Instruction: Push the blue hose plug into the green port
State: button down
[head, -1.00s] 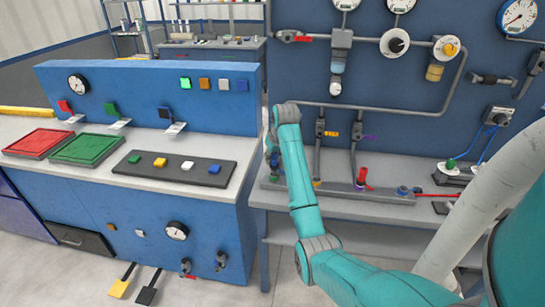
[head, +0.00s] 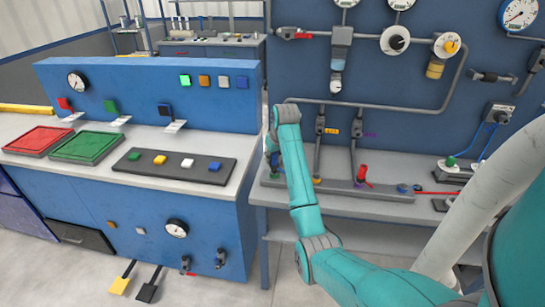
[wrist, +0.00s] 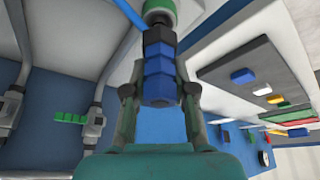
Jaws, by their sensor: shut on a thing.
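In the wrist view, my gripper (wrist: 159,90) is shut on a blue hexagonal plug (wrist: 158,70), one finger on each side. The plug's far end is a darker nut section (wrist: 158,39). It points at a green ring (wrist: 159,6), the green port, at the top edge of the picture. The plug and ring look in line and close together. I cannot tell how deep the plug sits, if at all. In the head view, my arm's links hide the gripper and plug.
A blue hose (wrist: 130,14) runs beside the port. Grey pipes with valves (wrist: 95,125) stand at the left of the wrist view. In the head view, a red-handled valve (head: 362,173) stands on the grey bench right of my arm. The blue console (head: 150,95) is at left.

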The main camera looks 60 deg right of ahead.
aim_at(275, 153)
jog(key=shift+f, duration=0.95)
jog(key=c, duration=0.9)
grip_release()
jog(key=shift+o, duration=0.2)
jog(key=v, duration=0.7)
jog(key=shift+r, duration=0.3)
